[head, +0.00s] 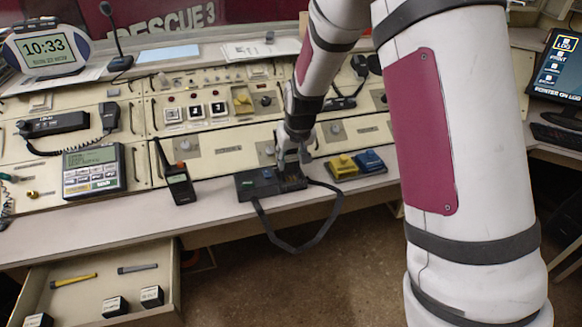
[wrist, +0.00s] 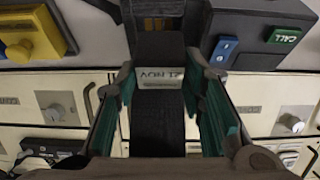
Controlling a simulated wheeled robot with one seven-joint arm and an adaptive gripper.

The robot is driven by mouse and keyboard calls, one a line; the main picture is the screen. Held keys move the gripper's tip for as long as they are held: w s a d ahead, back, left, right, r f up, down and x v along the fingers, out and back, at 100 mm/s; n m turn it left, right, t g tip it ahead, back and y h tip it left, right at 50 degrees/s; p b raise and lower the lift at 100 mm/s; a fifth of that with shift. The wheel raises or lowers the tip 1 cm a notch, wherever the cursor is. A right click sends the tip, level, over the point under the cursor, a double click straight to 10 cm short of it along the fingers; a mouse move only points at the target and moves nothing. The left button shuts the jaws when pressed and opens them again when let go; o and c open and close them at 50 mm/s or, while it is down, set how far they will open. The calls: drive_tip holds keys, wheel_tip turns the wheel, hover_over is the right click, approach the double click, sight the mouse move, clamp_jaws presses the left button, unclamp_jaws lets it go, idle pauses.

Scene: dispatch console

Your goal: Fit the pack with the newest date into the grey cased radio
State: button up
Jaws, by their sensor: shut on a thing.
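My gripper (head: 290,158) points down over the right part of the grey cased radio (head: 258,185) on the counter's front. In the wrist view my gripper (wrist: 160,82) is shut on a dark pack (wrist: 160,47), with a finger on each side. The pack's white label shows upside down; I read NOV, and the day is not clear. The radio (wrist: 262,40) shows there with a blue button and a green CALL button. The pack is at or just above the radio's dark right part; I cannot tell whether it touches or is seated.
A yellow unit (head: 343,166) and a blue unit (head: 370,161) stand close right of the radio. A black handheld radio (head: 178,183) stands to its left. A black strap (head: 300,246) hangs over the edge. An open drawer (head: 170,285) holds several small dark blocks and two pens.

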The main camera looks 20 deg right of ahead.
sight(292, 161)
drive_tip(key=shift+w+d, duration=0.1)
drive_tip(key=shift+w, duration=0.05)
drive_tip(key=shift+f, duration=1.75)
drive_tip(key=shift+f+b, duration=0.15)
drive_tip(key=shift+b, duration=0.15)
drive_tip(key=o, duration=1)
drive_tip(key=shift+r, duration=0.4)
drive_tip(key=p+v, duration=0.1)
drive_tip(key=v, duration=1)
drive_tip(key=shift+s+r+p, duration=0.3)
drive_tip(key=shift+p, duration=0.1)
